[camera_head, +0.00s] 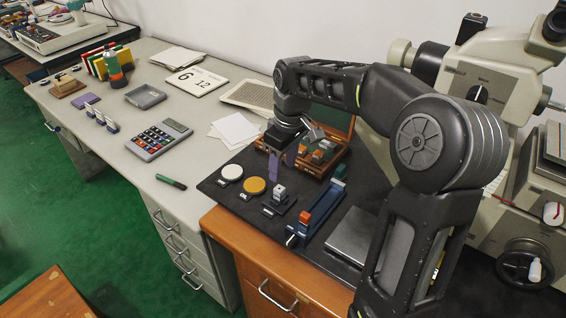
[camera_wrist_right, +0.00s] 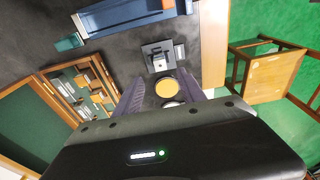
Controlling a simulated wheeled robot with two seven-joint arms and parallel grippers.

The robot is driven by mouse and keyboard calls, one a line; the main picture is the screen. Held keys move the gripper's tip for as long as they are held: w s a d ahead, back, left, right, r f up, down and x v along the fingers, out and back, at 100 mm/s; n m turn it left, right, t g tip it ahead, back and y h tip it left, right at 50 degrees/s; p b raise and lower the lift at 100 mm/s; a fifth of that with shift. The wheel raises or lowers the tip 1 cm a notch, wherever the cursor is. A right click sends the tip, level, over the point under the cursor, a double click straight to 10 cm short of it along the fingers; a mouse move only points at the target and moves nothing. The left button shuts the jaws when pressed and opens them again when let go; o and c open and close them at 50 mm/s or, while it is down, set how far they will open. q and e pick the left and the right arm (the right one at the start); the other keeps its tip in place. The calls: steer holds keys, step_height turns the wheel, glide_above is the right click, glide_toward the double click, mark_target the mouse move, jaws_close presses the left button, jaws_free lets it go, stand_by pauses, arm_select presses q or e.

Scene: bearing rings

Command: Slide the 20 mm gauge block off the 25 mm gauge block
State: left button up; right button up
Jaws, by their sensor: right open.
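A small stack of pale grey gauge blocks (camera_head: 279,191) stands on a dark square base at the front of the black mat. It also shows in the right wrist view (camera_wrist_right: 158,57), seen from above. I cannot read which block is 20 mm and which is 25 mm, and the joint between them is too small to make out. My right gripper (camera_head: 282,164) is open and empty, its purple fingers pointing down behind the stack, above the mat and apart from the stack. In the right wrist view its fingers (camera_wrist_right: 161,77) frame the yellow disc, with the stack beyond. My left gripper is not in view.
A yellow disc (camera_head: 255,186) and a white disc (camera_head: 231,172) lie left of the stack. A blue rail fixture (camera_head: 322,211) and a grey plate (camera_head: 354,236) are to the right. An open wooden case (camera_head: 330,165) of blocks stands behind.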

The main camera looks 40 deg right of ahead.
mark_target(280, 189)
steer(key=shift+w+a+f+p, duration=0.1)
steer(key=shift+w+f+p, duration=0.1)
steer(key=shift+f, duration=1.75)
steer(key=shift+w+a+f+p, duration=0.1)
steer(key=shift+w+f+p, duration=0.1)
steer(key=shift+f, duration=1.7)
jaws_close()
